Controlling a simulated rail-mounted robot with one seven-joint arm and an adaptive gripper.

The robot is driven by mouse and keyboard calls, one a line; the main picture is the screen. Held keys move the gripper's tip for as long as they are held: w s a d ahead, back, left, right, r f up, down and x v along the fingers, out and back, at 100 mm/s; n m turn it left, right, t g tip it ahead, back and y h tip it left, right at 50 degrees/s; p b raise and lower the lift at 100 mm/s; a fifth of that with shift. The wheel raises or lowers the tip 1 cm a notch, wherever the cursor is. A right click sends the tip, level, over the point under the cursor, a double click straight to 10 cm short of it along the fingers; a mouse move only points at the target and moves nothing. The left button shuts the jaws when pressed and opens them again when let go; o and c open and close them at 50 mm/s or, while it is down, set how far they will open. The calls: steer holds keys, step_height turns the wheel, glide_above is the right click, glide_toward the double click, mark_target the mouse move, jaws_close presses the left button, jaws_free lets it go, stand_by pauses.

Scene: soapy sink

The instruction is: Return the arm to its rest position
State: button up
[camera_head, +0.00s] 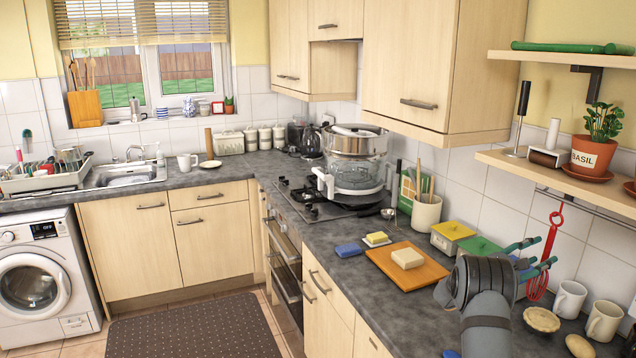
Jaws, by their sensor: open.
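My arm (486,290) rises at the lower right over the worktop. My gripper (543,252) points toward the right wall, with its two teal-tipped fingers spread apart. It is open and nothing shows between the fingers. The fingers appear close to a red whisk (541,270) hanging from the wall rail; I cannot tell whether they touch it. Part of the worktop behind the arm is hidden.
A wooden board (420,275) with a pale block (407,258) lies left of my arm. Yellow (453,231) and green (478,247) boxes stand behind. Mugs (604,320) and a pie (541,320) are at right. A shelf (560,183) overhangs. The sink (125,178) is far left.

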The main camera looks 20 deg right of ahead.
steer(key=y+p, duration=0.1)
steer(key=p, duration=0.4)
steer(key=a+r+y+p, duration=0.1)
steer(key=p, duration=0.4)
steer(key=shift+s+r, duration=0.1)
steer(key=shift+s, duration=0.05)
steer(key=shift+a+p, duration=0.3)
steer(key=shift+p, duration=0.05)
